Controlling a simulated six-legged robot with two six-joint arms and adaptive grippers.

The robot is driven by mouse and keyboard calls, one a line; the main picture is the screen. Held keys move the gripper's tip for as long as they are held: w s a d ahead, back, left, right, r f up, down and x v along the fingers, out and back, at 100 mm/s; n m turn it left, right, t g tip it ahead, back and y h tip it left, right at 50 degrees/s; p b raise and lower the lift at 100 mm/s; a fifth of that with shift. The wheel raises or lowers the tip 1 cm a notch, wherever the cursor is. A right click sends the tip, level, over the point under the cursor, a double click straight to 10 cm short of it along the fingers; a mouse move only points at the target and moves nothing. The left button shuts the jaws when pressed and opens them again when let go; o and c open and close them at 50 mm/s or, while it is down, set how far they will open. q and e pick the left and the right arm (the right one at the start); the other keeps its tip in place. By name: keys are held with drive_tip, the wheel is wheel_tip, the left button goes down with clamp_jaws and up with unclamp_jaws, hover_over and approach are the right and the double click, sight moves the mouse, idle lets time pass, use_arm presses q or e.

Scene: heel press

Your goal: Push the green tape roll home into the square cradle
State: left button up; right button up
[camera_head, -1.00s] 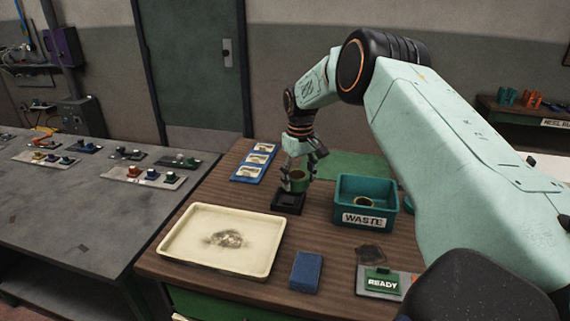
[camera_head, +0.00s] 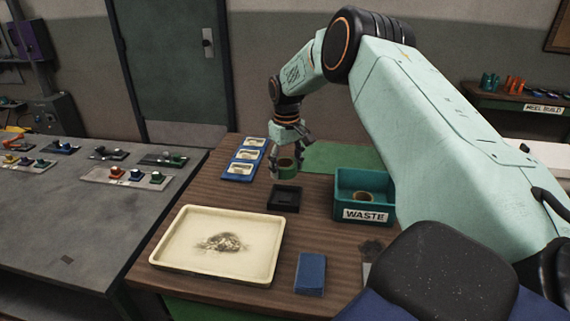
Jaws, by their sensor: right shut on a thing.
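The green tape roll (camera_head: 287,168) is in the jaws of my right gripper (camera_head: 287,162), whose arm comes in from the right. The gripper points down and is shut on the roll. The square cradle (camera_head: 284,198) is a low black square holder on the brown wooden table. The roll appears just above and behind the cradle, with a visible gap between them. The cradle's inside looks dark and empty. My left gripper is not in view.
A teal WASTE bin (camera_head: 365,195) holding a roll stands right of the cradle. A cream tray (camera_head: 218,245) and a blue block (camera_head: 310,273) are in front. A blue rack (camera_head: 245,160) with pale pieces lies behind left; a green mat (camera_head: 340,157) lies behind.

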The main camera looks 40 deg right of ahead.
wheel_tip(320, 180, down, 4)
drive_tip(key=b, duration=0.3)
drive_tip(key=shift+s+d+r, duration=0.1)
drive_tip(key=shift+s+d, duration=0.05)
drive_tip(key=shift+f+b, duration=0.45)
drive_tip(key=shift+b, duration=0.1)
drive_tip(key=shift+w+f, duration=0.2)
drive_tip(key=shift+w, duration=0.15)
drive_tip(key=shift+s+d, duration=0.1)
drive_tip(key=shift+s+r, duration=0.2)
drive_tip(key=shift+w+a+f, duration=0.15)
drive_tip(key=shift+a+f, duration=0.05)
drive_tip(key=shift+w+d+f, duration=0.15)
drive_tip(key=shift+w+f, duration=0.05)
drive_tip(key=shift+f, duration=0.1)
